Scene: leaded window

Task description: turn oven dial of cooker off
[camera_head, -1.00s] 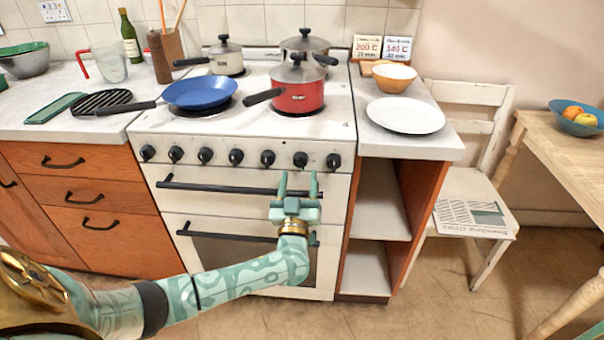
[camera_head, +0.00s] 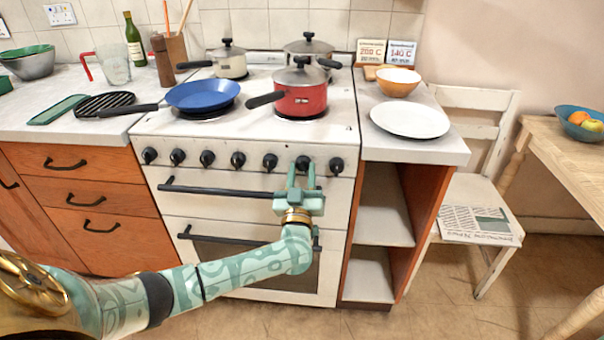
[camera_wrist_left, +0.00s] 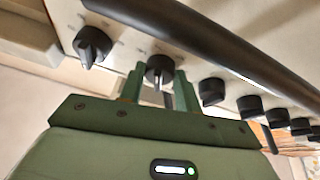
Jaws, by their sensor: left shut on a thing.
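The white cooker (camera_head: 190,128) has a row of several black dials along its front panel. My left gripper (camera_head: 301,174) is at the second dial from the right (camera_head: 303,162), its fingers pointing up at the panel. In the left wrist view this dial (camera_wrist_left: 159,68) sits between the two green fingers, and the gripper is shut on it. The rightmost dial (camera_head: 336,165) is free beside it; it also shows in the left wrist view (camera_wrist_left: 92,44). Dial markings are too small to read. My right gripper is not in view.
A black oven door handle (camera_head: 215,190) runs just below the dials, with a second handle lower down. A red pot (camera_head: 301,98) and a blue pan (camera_head: 202,95) stand on the hob. A white plate (camera_head: 409,119) lies on the counter at right. The floor before the cooker is open.

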